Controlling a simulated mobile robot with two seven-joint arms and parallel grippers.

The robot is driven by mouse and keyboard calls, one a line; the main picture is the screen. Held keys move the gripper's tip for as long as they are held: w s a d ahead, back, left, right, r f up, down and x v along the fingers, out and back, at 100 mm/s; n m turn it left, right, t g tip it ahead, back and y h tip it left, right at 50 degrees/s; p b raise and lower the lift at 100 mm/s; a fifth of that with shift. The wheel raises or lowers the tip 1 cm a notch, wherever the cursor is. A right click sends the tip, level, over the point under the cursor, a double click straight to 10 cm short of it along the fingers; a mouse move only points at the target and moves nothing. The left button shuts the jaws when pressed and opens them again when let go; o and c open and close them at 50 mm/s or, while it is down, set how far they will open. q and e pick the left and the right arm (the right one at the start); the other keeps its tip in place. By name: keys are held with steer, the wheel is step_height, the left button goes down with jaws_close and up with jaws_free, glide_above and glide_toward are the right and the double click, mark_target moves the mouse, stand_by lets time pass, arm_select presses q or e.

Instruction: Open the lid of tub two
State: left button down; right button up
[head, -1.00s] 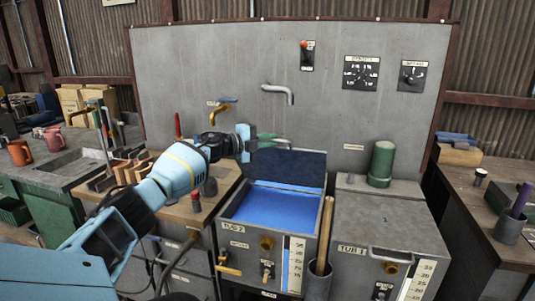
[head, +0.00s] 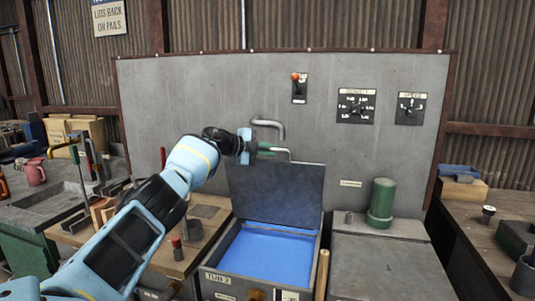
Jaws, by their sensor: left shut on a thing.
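Tub two (head: 223,276), labelled TUB 2, stands in front of the grey panel with blue liquid (head: 268,254) inside. Its dark grey lid (head: 278,193) is raised steeply at the back edge, so the tub's mouth is open. A grey bar handle (head: 279,152) shows at the lid's upper edge. My left gripper (head: 252,147) is at the left end of this handle, shut on it, beside a green piece. The fingertips are partly hidden. My right gripper is not in view.
A grey tap (head: 270,126) juts from the panel just above the handle. A wooden stick (head: 322,273) stands between the tubs. A wooden bench (head: 190,235) lies under my left arm.

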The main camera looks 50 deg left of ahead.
arm_select(q)
steer(key=shift+w+a+r, duration=0.15)
steer(key=shift+w+a, duration=0.05)
steer(key=shift+w, duration=0.2)
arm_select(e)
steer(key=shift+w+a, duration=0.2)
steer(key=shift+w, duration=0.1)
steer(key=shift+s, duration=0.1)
arm_select(q)
steer(key=c, duration=1.5)
jaws_free()
